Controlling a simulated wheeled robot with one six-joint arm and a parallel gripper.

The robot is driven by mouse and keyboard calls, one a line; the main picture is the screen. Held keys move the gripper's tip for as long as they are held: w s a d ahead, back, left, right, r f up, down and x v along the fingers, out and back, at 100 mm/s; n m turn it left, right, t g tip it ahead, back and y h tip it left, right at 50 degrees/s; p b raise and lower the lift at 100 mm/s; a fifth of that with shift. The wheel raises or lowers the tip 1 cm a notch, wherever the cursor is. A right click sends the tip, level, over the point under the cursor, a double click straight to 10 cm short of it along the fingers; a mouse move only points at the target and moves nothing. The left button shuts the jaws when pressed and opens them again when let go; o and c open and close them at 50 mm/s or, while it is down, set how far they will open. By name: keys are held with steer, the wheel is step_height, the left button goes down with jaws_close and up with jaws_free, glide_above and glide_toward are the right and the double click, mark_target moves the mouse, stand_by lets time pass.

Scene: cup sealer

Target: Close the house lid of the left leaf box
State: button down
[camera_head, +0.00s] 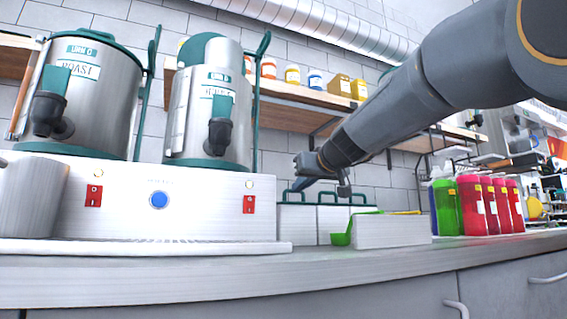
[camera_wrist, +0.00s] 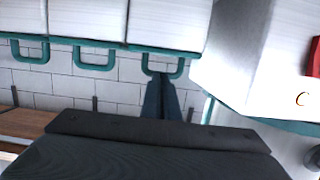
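Several white boxes with teal rims and handles stand in a row beside the urn base. The left leaf box (camera_head: 297,223) is the one nearest that base. In the wrist view, which is upside down, it is the right-hand box (camera_wrist: 168,22) of the row. Its lid handle (camera_wrist: 183,70) stands up from the teal top, and the lid looks level; its far edge is hidden. My gripper (camera_wrist: 160,80) is at this handle, its narrow dark fingers close together and the tips overlapping the handle. Whether they grip it is unclear. In the head view my gripper (camera_head: 297,187) is just above that box.
The urn base (camera_head: 160,215) with red switches and two steel urns stands close on the left. A low white box (camera_head: 392,231) and a green scoop (camera_head: 342,238) are in front of the row. Coloured bottles (camera_head: 475,205) stand at right. A shelf (camera_head: 290,115) hangs behind.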

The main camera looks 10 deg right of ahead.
step_height(320, 180, up, 4)
steer(key=p, duration=0.3)
steer(key=s+d+f+b, duration=0.25)
steer(key=s+f, duration=0.25)
steer(key=s, duration=0.4)
step_height(320, 180, up, 14)
steer(key=w+g+h+p, duration=0.1)
steer(key=g+p, duration=0.3)
steer(key=p, duration=3.8)
steer(key=shift+w+g+p, duration=0.3)
steer(key=shift+w+g, duration=0.1)
steer(key=shift+w, duration=0.15)
steer(key=shift+a, duration=0.1)
steer(key=p+x, duration=0.1)
steer(key=x, duration=0.3)
steer(key=p+x, duration=0.1)
steer(key=x, duration=0.2)
steer(key=s+f+p+x, duration=0.1)
steer(key=x, duration=0.3)
steer(key=shift+w+f, duration=0.3)
steer(key=shift+f, duration=0.05)
steer(key=shift+w+f, duration=0.15)
steer(key=shift+f, duration=0.65)
